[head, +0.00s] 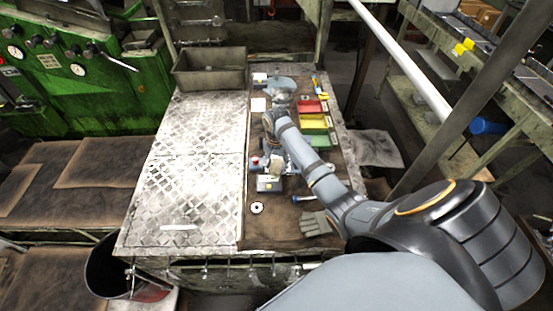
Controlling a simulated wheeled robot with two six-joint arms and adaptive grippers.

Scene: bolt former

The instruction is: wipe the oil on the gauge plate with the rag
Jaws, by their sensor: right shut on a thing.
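A small grey metal block or plate (269,184) lies on the mat below the forearm, partly hidden. I cannot tell for certain whether it is the gauge plate. No oil can be made out. My left gripper is not in view.
Red, yellow and green bins (318,124) stand right of the gripper. A grey metal bin (209,70) stands at the back left. A grey glove (316,224) and a white ring (257,208) lie near the front. The diamond-plate bench top (188,170) is mostly clear.

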